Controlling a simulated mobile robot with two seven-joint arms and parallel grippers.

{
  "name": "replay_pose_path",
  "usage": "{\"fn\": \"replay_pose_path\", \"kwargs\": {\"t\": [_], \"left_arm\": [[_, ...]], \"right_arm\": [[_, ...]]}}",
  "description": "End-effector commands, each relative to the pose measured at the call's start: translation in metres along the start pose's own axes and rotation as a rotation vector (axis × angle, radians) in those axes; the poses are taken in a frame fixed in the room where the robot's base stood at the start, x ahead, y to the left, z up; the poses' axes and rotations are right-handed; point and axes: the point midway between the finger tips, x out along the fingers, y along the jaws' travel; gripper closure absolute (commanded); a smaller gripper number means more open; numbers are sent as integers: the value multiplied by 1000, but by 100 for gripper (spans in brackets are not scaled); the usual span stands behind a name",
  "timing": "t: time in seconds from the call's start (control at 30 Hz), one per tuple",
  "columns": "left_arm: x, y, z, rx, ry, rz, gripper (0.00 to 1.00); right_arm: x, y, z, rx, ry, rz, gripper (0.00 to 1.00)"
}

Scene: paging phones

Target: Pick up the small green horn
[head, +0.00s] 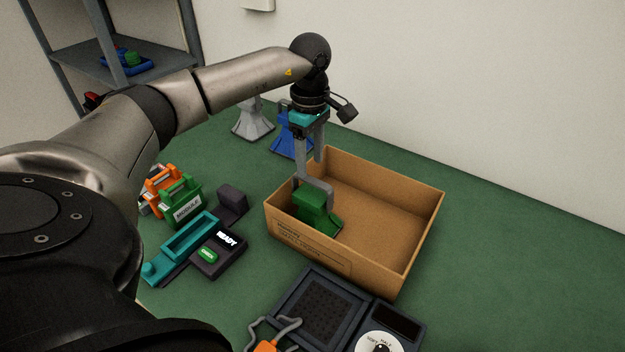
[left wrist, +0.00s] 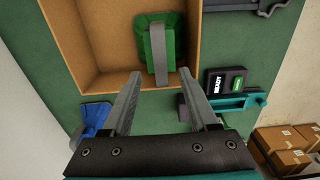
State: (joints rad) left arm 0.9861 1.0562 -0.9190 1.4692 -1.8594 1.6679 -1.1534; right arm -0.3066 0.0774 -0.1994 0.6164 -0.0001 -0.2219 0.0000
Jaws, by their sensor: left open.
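The small green horn (head: 316,206) lies inside the open cardboard box (head: 415,240), near its left corner. It has a grey bar-like handle on it. It also shows in the left wrist view (left wrist: 174,44), with the grey bar (left wrist: 160,68) running along it. My left gripper (head: 309,172) points down over the box at the horn. It is open and empty. In the left wrist view its fingertips (left wrist: 160,74) lie on either side of the grey bar's near end; whether they are level with it I cannot tell. My right gripper is not in view.
A blue horn (head: 290,138) and a grey horn (head: 252,120) stand behind the box. A green module (head: 184,207), a teal tray (head: 190,238) and a READY device (head: 218,254) are left of it. A dark panel (head: 322,308) lies in front. The table is clear to the right.

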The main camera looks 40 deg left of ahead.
Motion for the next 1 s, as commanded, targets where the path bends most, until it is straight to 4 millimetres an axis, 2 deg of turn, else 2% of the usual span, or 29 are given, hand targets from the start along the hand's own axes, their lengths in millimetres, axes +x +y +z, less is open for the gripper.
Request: {"fn": "replay_pose_path", "kwargs": {"t": [0.27,0.53,1.0], "left_arm": [[22,-1,2,0,0,-2,40],[60,-2,5,-1,-1,0,40],[64,-2,5,-1,-1,1,40]], "right_arm": [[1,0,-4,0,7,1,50],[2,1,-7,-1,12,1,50],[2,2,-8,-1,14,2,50]]}}
